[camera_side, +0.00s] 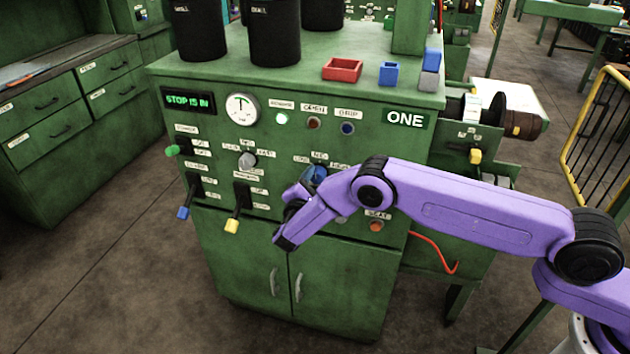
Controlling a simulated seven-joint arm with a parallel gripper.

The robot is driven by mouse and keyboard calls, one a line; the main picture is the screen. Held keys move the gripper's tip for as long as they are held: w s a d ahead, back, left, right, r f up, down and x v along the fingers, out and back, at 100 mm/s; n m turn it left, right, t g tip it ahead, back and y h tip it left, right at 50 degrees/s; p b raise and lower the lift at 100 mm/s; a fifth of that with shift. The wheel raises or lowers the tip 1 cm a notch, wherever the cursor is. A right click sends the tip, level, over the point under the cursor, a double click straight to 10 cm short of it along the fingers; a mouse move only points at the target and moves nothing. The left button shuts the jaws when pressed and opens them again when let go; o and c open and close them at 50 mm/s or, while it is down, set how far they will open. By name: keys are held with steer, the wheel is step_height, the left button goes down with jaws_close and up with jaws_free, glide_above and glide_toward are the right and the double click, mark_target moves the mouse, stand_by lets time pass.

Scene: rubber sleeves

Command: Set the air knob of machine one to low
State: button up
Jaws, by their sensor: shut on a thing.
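Machine one (230,250) is a green cabinet with an "ONE" plate at the upper right of its front. A blue knob (316,172) sits on the front, under small labels that seem to read low, mid and high. I take it as the air knob; its own name label is not readable. My gripper (303,186) is at the knob's lower left, shut on it. My purple wrist and forearm cover its lower side, so the fingertips are mostly hidden. I cannot tell which label the knob points to.
A grey knob (247,160) and levers with blue (184,212) and yellow (232,226) ends stand to the left. A gauge (242,108) and a "STOP IS IN" display (188,100) are above. A red tray (342,70) and black canisters (274,35) stand on top.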

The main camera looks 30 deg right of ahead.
steer(key=n, duration=0.4)
steer(key=shift+n, duration=2.6)
steer(key=o, duration=1)
steer(key=shift+o, duration=0.2)
steer(key=shift+s+a, duration=0.1)
steer(key=v, duration=1.7)
steer(key=shift+s+r, duration=0.1)
